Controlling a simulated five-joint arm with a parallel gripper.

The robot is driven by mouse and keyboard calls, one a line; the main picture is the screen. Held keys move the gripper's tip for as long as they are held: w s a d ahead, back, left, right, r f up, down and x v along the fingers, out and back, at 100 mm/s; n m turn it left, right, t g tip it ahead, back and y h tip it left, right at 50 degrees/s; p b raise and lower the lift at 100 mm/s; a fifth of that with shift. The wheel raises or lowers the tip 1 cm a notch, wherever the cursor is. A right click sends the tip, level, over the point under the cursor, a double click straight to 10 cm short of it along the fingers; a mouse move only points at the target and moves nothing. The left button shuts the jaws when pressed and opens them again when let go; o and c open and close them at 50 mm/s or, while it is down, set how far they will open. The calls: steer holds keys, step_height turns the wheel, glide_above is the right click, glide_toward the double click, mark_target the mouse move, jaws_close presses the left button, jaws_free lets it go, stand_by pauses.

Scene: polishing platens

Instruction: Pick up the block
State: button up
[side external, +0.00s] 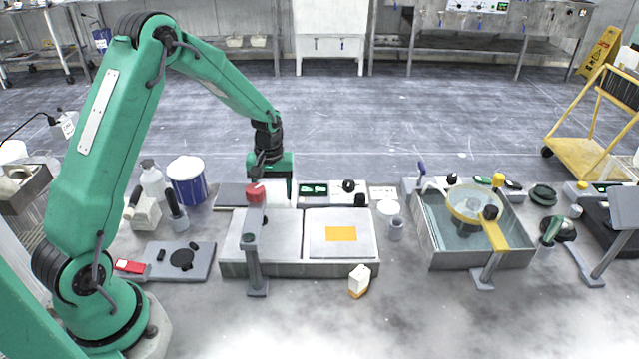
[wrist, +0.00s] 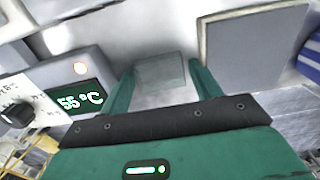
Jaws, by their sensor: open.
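In the wrist view a pale, see-through grey-green block (wrist: 160,75) lies on a light surface between my two fingers. My gripper (wrist: 160,68) is open, with one green finger on each side of the block. Clear gaps show between the fingers and the block, and I cannot tell how far above it the tips are. In the side external view my gripper (side external: 272,188) points down behind the left platen station. A red-topped post stands partly in front of it, and I cannot make out the block there.
A controller reading 55 °C (wrist: 80,98) sits close left of my fingers, and a grey plate (wrist: 250,48) lies close right. The red-topped post (side external: 252,240) and platen bench (side external: 340,267) stand in front. A water basin (side external: 440,250) is at right; a blue-white bucket (side external: 188,185) is left.

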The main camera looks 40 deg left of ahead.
mark_target(273, 194)
steer(key=shift+c, duration=0.4)
steer(key=c, duration=0.7)
steer(key=shift+r, duration=0.1)
steer(key=shift+r, duration=0.85)
step_height(273, 194, up, 2)
steer(key=shift+r, duration=0.2)
steer(key=s+d+r, duration=0.1)
steer(key=d+r, duration=0.1)
steer(key=d, duration=0.1)
steer(key=s+d+r, duration=0.1)
steer(key=d+r, duration=0.1)
steer(key=d, duration=0.2)
steer(key=s+d+r, duration=0.1)
steer(key=d+r, duration=0.1)
steer(key=d, duration=0.2)
steer(key=shift+s+d+r, duration=0.1)
steer(key=shift+r, duration=0.3)
